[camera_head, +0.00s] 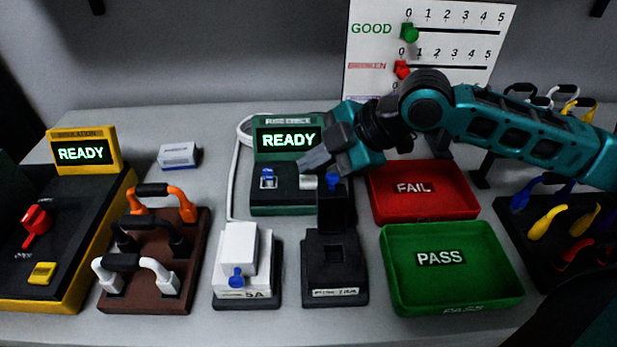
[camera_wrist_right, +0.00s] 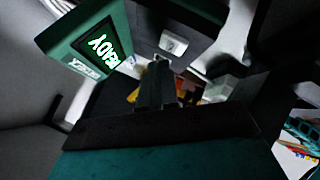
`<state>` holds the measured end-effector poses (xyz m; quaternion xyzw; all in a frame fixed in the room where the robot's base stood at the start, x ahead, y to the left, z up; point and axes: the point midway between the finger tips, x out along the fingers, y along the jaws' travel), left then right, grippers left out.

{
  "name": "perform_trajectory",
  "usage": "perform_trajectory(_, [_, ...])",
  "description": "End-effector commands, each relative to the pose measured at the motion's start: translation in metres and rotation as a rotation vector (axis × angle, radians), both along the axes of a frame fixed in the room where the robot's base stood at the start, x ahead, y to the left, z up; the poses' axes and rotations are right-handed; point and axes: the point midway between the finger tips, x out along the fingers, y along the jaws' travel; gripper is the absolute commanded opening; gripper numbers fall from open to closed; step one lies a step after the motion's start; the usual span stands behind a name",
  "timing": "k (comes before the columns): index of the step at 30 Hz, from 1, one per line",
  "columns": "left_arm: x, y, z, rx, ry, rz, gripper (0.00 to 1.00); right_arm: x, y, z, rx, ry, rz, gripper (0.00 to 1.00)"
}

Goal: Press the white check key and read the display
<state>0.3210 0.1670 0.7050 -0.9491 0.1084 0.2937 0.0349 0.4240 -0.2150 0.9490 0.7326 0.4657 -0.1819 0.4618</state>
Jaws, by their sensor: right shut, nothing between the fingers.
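The green-and-black checker (camera_head: 262,206) stands at the back middle of the table. Its display (camera_head: 287,138) reads READY in green letters; it shows tilted in the right wrist view (camera_wrist_right: 103,45). The white check key (camera_head: 307,182) is on its dark top, partly hidden by my gripper in the head view. The key also shows in the wrist view (camera_wrist_right: 173,45), just beyond the fingertips. My right gripper (camera_head: 314,160) is shut and empty, over the checker close to the key. I cannot tell whether it touches the key. My left gripper is not in view.
A red FAIL tray (camera_head: 447,211) and green PASS tray (camera_head: 398,285) stand right of the checker. In front are a white-topped 5A block (camera_head: 238,250) and a black holder (camera_head: 334,262). A yellow-edged station (camera_head: 78,270) and a cable rack (camera_head: 190,235) stand left.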

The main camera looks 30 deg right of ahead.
Motion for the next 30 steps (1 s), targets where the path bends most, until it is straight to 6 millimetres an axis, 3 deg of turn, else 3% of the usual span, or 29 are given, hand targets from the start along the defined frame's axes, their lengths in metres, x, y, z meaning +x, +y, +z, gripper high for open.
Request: perform_trajectory(30, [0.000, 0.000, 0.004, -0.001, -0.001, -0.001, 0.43, 0.000, 0.000, -0.011, 0.000, 0.000, 0.000, 0.00])
